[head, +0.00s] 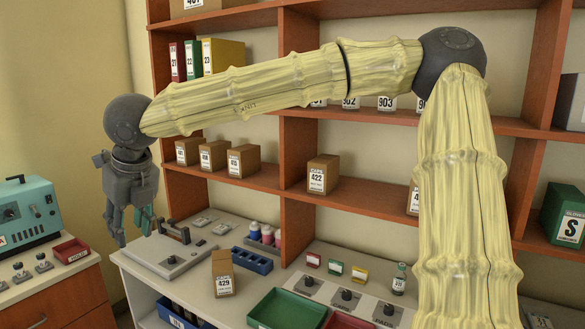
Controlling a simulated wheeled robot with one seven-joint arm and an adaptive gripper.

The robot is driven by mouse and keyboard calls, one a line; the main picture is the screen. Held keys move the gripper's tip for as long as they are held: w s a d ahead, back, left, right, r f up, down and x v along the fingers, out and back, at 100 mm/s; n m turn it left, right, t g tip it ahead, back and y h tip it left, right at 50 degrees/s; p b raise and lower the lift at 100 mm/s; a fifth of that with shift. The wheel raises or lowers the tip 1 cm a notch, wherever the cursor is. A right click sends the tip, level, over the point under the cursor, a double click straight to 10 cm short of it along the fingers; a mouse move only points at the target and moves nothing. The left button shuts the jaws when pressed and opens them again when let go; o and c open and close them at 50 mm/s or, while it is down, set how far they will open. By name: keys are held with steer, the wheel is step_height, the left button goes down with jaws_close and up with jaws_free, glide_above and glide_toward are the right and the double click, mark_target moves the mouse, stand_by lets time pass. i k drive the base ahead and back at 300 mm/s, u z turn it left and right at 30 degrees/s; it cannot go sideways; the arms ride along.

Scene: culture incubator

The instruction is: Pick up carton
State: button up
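A brown carton labelled 429 (223,265) stands upright on the white bench (130,262). Other brown cartons stand on the shelves, one labelled 422 (322,167) and several in a row with one (243,159) at its right end. My gripper (132,232) hangs pointing down at the left, above and left of carton 429 and apart from it. Its fingers look spread, with nothing visible between them. My arm hides part of the shelves and a carton at the right.
A grey device with a lever (170,262) sits below and right of my gripper. A blue rack (251,260), bottles (267,236) and a green tray (285,311) lie right of carton 429. A teal machine (24,215) stands on the left cabinet.

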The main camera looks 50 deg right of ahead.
mark_target(323, 171)
steer(key=i, duration=2.5)
steer(key=z, duration=2.75)
